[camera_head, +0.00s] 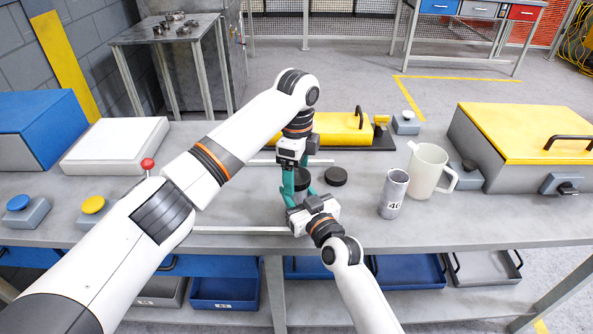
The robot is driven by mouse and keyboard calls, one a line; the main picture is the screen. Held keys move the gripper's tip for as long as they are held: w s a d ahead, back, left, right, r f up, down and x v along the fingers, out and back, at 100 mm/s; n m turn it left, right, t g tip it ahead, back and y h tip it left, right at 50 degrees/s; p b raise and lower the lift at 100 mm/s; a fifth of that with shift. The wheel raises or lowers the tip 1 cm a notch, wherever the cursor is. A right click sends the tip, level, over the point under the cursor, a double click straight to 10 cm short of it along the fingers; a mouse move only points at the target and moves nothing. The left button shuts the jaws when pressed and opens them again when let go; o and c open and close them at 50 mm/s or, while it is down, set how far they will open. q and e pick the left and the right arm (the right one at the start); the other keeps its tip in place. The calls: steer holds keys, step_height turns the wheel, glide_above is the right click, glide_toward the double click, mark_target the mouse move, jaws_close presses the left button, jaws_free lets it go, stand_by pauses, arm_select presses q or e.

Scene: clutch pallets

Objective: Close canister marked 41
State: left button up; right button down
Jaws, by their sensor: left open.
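A dark-topped canister (302,181) stands on the grey table between my two grippers, mostly hidden; its marking does not show. A round black lid (336,176) lies flat on the table just right of it. My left gripper (295,185) points down from above at the canister, its teal fingers open around or beside the top. My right gripper (304,198) comes in low from the front, against the canister's lower part; its fingers are too hidden to tell whether they grip. A grey canister (393,200) stands upright to the right, with a label that seems to start with 4.
A white jug (426,173) stands right of the grey canister. A yellow-lidded box (530,135) fills the right end, and a yellow case (340,128) lies behind the grippers. Push buttons (93,206) stand at the left. The front middle of the table is fairly clear.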

arm_select(q)
step_height(320, 180, up, 11)
steer(key=shift+r, duration=0.2)
arm_select(e)
steer(key=c, duration=0.7)
jaws_free()
steer(key=v, duration=1.2)
steer(key=shift+f, duration=0.15)
